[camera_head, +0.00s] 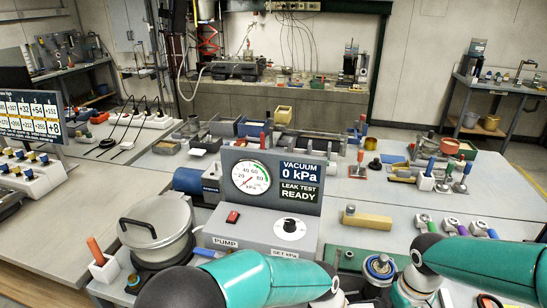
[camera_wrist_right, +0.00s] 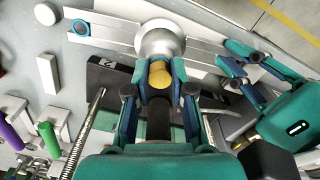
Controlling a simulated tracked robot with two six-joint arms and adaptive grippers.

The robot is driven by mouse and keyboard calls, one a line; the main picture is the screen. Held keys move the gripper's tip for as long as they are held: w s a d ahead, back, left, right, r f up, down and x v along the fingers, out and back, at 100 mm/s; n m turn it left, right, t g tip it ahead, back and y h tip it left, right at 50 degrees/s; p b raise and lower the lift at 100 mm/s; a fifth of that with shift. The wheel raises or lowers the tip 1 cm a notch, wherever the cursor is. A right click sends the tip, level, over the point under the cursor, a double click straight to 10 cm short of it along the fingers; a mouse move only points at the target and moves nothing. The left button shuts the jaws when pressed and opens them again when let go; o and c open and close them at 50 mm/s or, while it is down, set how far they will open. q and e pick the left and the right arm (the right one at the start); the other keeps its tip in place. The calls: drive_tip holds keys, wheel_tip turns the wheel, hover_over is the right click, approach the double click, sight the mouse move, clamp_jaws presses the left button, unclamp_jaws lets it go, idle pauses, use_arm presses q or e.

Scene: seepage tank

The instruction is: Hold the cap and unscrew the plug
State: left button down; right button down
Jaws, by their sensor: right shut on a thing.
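In the right wrist view, a silver rounded cap (camera_wrist_right: 160,36) sits on a pale rail. A brass-yellow plug (camera_wrist_right: 160,75) sticks out of its lower side. My right gripper (camera_wrist_right: 160,88) is shut on the plug, with a finger on each side. My left gripper (camera_wrist_right: 225,57) comes in from the right, its fingers parted and apart from the cap. In the head view, my arms largely hide both grippers. A round blue-rimmed metal fitting (camera_head: 380,266) shows between the arms; I cannot tell whether it is the same cap.
A vacuum test box (camera_head: 265,220) with a gauge reads 0 kPa and READY. A lidded pot (camera_head: 155,230) stands left of it. Clamps with coloured handles, green (camera_wrist_right: 48,138) among them, and a threaded rod (camera_wrist_right: 85,135) lie near my right gripper. A yellow block (camera_head: 367,219) lies behind.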

drive_tip(key=shift+s+f, duration=0.1)
drive_tip(key=shift+f, duration=0.05)
drive_tip(key=c, duration=0.9)
unclamp_jaws()
drive_tip(key=shift+r, duration=0.2)
drive_tip(key=shift+r, duration=2.55)
